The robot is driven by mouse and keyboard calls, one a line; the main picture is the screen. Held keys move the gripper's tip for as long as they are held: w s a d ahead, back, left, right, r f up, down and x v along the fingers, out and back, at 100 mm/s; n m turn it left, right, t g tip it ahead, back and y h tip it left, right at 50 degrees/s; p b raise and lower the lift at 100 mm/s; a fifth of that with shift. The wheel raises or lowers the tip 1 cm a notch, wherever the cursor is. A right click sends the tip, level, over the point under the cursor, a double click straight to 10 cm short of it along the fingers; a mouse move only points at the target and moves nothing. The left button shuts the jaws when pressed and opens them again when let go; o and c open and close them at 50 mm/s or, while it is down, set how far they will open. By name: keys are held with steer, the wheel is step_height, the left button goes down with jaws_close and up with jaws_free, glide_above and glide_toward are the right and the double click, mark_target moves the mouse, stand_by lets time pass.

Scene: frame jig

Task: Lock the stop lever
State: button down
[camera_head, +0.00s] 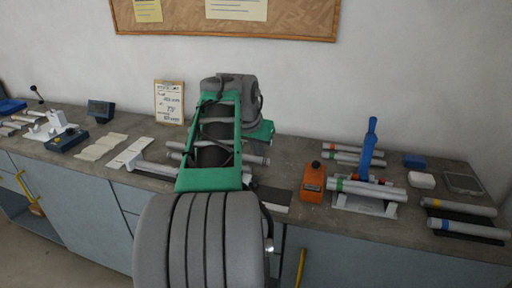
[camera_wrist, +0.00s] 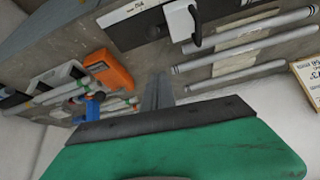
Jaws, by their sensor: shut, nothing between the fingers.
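A blue lever (camera_head: 370,148) stands nearly upright on a white jig (camera_head: 362,206) that holds grey tubes with coloured bands (camera_head: 362,190). It also shows in the wrist view as a small blue piece (camera_wrist: 93,108) among tubes. A white block with a dark handle (camera_wrist: 194,24) shows at the top of the wrist view; my arm hides that spot in the head view. I cannot tell from a label which one is the stop lever. My gripper (camera_wrist: 158,92) is shut and empty, over the bench and apart from both. My own arm hides it in the head view.
An orange device (camera_head: 313,183) stands just left of the blue lever's jig. More tubes lie at the right (camera_head: 460,217) and behind my arm. A white case (camera_head: 421,180) and a blue box (camera_head: 414,160) sit at the back right. A notice (camera_head: 169,102) leans on the wall.

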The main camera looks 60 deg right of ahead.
mark_target(254, 182)
step_height(254, 182, down, 8)
steer(key=shift+w+r+p, duration=0.1)
steer(key=shift+r+p, duration=0.05)
steer(key=shift+p, duration=0.45)
steer(key=shift+a+b, duration=0.1)
steer(key=shift+b, duration=0.4)
